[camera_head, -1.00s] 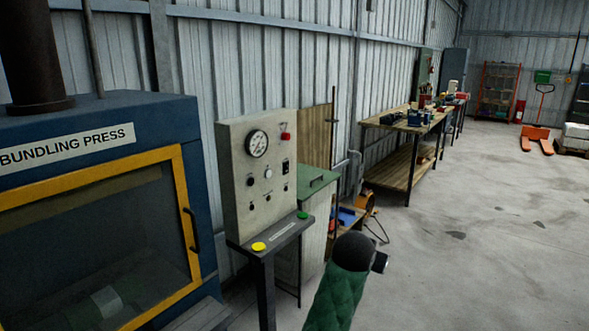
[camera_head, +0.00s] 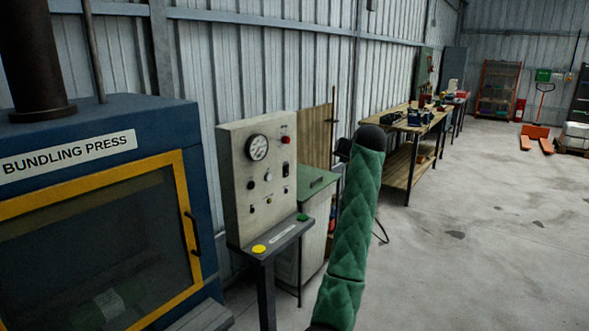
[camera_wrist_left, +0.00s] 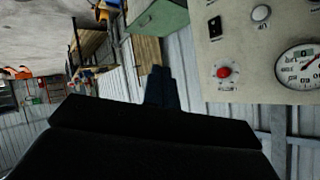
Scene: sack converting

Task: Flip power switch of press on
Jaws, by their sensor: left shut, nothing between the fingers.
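The bundling press (camera_head: 120,117) is a blue machine with a yellow-framed window at the left of the head view. Its grey control panel (camera_head: 237,190) stands to its right. A black rocker switch (camera_head: 285,169) sits below a red button (camera_head: 286,140) on the panel; the rocker also shows in the left wrist view (camera_wrist_left: 214,27). I cannot tell its position. My left gripper (camera_head: 342,151) is raised right of the panel, partly hidden by its wrist. In the left wrist view its dark fingers (camera_wrist_left: 160,86) are shut and empty, apart from the panel.
A gauge (camera_head: 257,147) and several knobs share the panel. A ledge below carries a yellow button (camera_head: 259,249) and a green one (camera_head: 303,217). A green-topped cabinet (camera_head: 317,184) stands behind.

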